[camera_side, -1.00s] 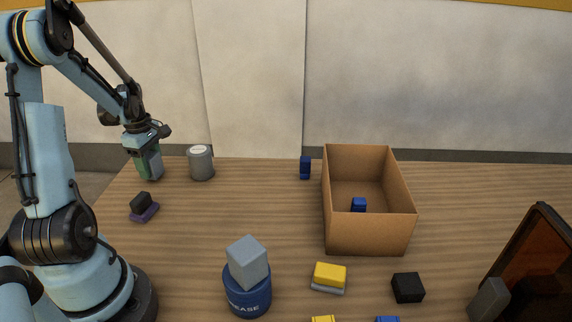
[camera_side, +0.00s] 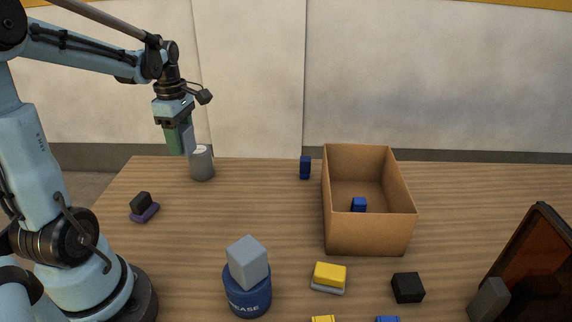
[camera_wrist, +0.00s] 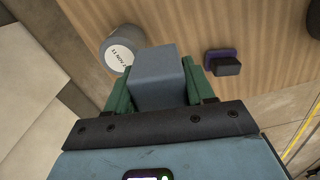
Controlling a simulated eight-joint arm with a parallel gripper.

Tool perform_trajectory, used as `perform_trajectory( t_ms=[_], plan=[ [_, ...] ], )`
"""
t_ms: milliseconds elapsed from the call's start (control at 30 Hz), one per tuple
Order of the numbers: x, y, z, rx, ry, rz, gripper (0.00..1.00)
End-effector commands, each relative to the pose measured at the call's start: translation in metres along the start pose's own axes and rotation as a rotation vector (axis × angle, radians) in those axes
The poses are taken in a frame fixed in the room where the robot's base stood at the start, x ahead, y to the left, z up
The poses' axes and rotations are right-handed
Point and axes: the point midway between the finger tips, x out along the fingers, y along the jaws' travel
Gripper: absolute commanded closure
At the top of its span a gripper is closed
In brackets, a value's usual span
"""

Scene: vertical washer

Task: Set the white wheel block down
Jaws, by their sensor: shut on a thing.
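My gripper (camera_side: 180,142) is shut on a plain grey-blue block (camera_wrist: 158,76), held between its green fingers in the wrist view. In the side view the held block (camera_side: 188,139) is up at the back left, just left of and in front of the upper part of a grey can in the picture. Its underside is hidden in the wrist view, and no wheel shows on it. I see no clearly white wheel block in either view.
The grey can (camera_side: 202,163) stands at the back left. A black block (camera_side: 141,202) sits on a purple piece nearby. A grey block (camera_side: 248,262) rests on a blue GREASE can (camera_side: 247,298). A cardboard box (camera_side: 368,237) holds a blue block. The table's middle left is clear.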

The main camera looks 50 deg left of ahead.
Motion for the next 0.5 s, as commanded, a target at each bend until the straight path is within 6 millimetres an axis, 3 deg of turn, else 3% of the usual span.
perform_trajectory(
  t_ms=[233, 500],
  plan=[
    [-0.003, 0.017, 0.083, -0.043, 0.0, 0.0, 0.8],
    [-0.004, 0.011, 0.185, -0.118, 0.0, 0.0, 0.8]
  ],
)
